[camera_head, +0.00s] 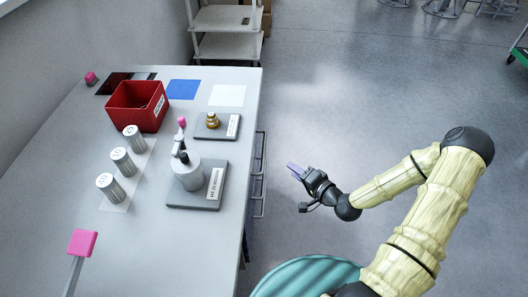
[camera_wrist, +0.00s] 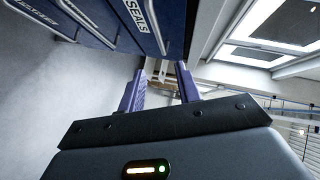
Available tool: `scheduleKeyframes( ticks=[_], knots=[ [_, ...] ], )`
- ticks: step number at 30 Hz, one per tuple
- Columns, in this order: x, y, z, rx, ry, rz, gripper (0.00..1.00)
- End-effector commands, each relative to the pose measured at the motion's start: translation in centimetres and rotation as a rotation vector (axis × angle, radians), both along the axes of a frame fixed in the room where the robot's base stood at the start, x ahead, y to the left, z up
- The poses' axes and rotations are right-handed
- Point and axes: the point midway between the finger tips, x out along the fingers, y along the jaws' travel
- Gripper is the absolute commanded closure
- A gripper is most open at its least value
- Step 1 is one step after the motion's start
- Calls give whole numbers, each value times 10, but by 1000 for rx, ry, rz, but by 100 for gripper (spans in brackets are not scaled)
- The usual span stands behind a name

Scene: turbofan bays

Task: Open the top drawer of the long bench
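The long bench (camera_head: 215,255) runs along the left in the head view, its drawer side facing right. Two bar handles show on that side, one farther (camera_head: 263,150) and one nearer (camera_head: 262,203). The wrist view is turned sideways and shows blue drawer fronts; the one nearest the bench top carries a label reading "SEALS" (camera_wrist: 138,14). More labelled fronts (camera_wrist: 75,14) lie to its left. My gripper (camera_head: 296,170) is right of the bench, apart from the handles. In the wrist view its fingers (camera_wrist: 161,90) are apart with nothing between them.
On the bench stand a red bin (camera_head: 137,108), several metal cylinders (camera_head: 122,162), a grey fixture (camera_head: 188,173) and a brass part (camera_head: 212,120). A teal round object (camera_head: 308,280) is at the bottom. A shelf rack (camera_head: 228,30) stands behind.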

Motion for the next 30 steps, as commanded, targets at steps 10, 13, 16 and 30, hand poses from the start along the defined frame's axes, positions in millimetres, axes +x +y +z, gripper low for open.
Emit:
scheduleKeyframes(
  ticks=[10, 13, 16, 30],
  knots=[
    [9, 8, -4, -4, 1, 2, 66],
    [19, 17, -7, -4, 0, 3, 66],
    [31, 28, -12, -4, 0, 4, 66],
    [91, 80, -34, -5, 1, 3, 66]
  ],
)
